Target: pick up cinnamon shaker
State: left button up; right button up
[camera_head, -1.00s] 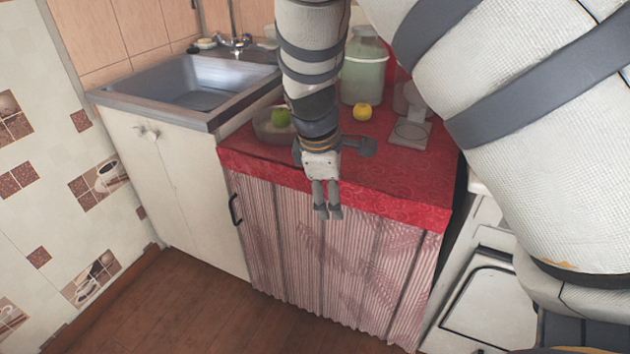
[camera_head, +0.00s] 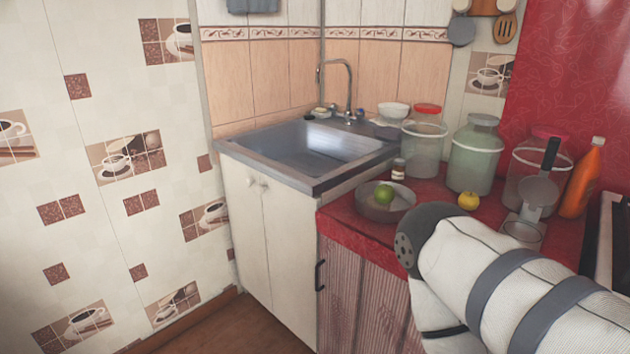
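A small shaker-like jar (camera_head: 398,169) with a pale label and a dark lid stands on the red counter (camera_head: 343,211), just behind a round grey dish. It looks like the cinnamon shaker, but its label is too small to read. One of my arms comes in from the lower right and crosses in front of the counter. Neither gripper shows in this view. The arm hides part of the counter's front.
The dish (camera_head: 372,209) holds a green apple (camera_head: 384,193). A yellow fruit (camera_head: 468,201), large jars (camera_head: 476,155), an orange bottle (camera_head: 582,180) and a grey scale-like device (camera_head: 522,232) stand to the right. A metal sink (camera_head: 300,150) adjoins on the left.

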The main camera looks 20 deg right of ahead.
aim_at(399, 164)
jog(key=z, duration=1.05)
jog(key=i+j+u, duration=0.1)
jog(key=i+j, duration=0.5)
jog(key=j, duration=0.2)
jog(key=k+u, duration=0.05)
